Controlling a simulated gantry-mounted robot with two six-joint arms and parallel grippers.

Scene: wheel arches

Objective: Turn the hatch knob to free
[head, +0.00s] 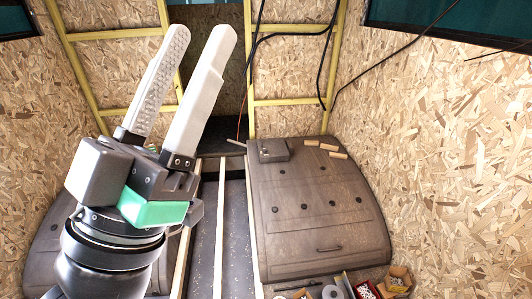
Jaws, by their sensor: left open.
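My left gripper (204,38) is raised in front of the camera on the left side, its two pale fingers pointing up. The fingers are apart with nothing between them. The right wheel arch (300,190) is a dark brown rounded cover with panel outlines on it. I cannot tell which of these, if any, is the hatch knob. The left gripper is well apart from this arch. My right gripper does not show.
A grey box (273,150) and small wooden blocks (338,155) lie on top of the right arch. Boxes of small parts (398,279) stand at its foot. The left arch (43,245) is partly hidden by my arm. Black cables (326,60) hang at the back.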

